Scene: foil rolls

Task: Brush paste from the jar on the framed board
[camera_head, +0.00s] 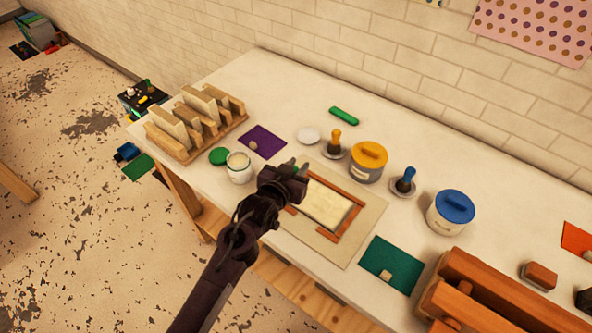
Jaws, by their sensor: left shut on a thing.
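An open white jar (239,172) with pale paste at its mouth stands on the table, left of my left gripper (298,168). Its likely green lid (218,156) lies beside it. The framed board (326,207) lies flat to the right of the gripper, with a pale sheet inside a reddish-brown wooden frame. My left gripper is shut on a small green thing, probably the brush, mostly hidden by the fingers. The gripper is over the board's upper left corner and covers part of the frame; its height is unclear. My right gripper is out of view.
A wooden rack (190,122) stands at the left. Behind the board are a yellow-lidded pot (369,164), a blue-lidded pot (451,214) and stamp-like tools in dishes. A purple mat (262,141) and green mat (391,265) lie nearby. Large wooden pieces (500,295) fill the front right.

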